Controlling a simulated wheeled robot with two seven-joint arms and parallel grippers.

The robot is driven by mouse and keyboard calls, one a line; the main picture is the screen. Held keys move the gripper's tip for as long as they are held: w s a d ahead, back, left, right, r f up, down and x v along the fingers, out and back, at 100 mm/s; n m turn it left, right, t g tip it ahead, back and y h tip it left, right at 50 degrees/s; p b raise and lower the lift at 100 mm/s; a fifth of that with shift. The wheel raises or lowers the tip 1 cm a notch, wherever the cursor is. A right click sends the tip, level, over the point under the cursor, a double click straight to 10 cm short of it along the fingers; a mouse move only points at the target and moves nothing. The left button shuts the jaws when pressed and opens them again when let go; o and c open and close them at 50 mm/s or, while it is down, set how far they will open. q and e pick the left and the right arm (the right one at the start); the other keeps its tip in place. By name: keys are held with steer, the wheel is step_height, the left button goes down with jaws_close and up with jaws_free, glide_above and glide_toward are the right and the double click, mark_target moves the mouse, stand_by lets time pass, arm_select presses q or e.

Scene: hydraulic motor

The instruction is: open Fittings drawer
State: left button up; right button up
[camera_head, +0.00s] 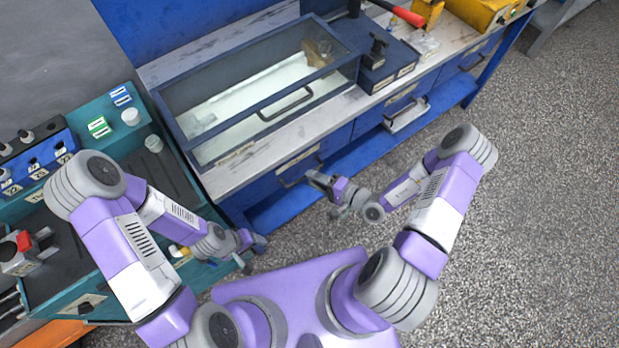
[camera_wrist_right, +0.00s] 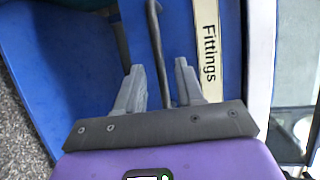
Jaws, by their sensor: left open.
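The blue Fittings drawer (camera_head: 338,143) is in the bench front and looks shut. Its label (camera_wrist_right: 208,50) reads "Fittings" in the right wrist view. Its dark bar handle (camera_wrist_right: 158,45) runs between the two fingers of my right gripper (camera_wrist_right: 158,68), which are apart, with a gap on each side. In the head view the handle (camera_head: 290,183) is just left of my right gripper (camera_head: 313,182). Whether the fingers reach past the bar is hard to tell. My left gripper (camera_head: 254,254) is open and empty, low beside the teal cart.
A glass-lidded case (camera_head: 330,80) stands on the bench top above the drawer. Another drawer handle (camera_head: 407,117) is further right. A teal cart (camera_head: 60,292) with tools is at the left. The grey floor (camera_head: 530,210) at the right is clear.

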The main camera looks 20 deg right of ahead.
steer(key=shift+x, duration=1.1)
jaws_close()
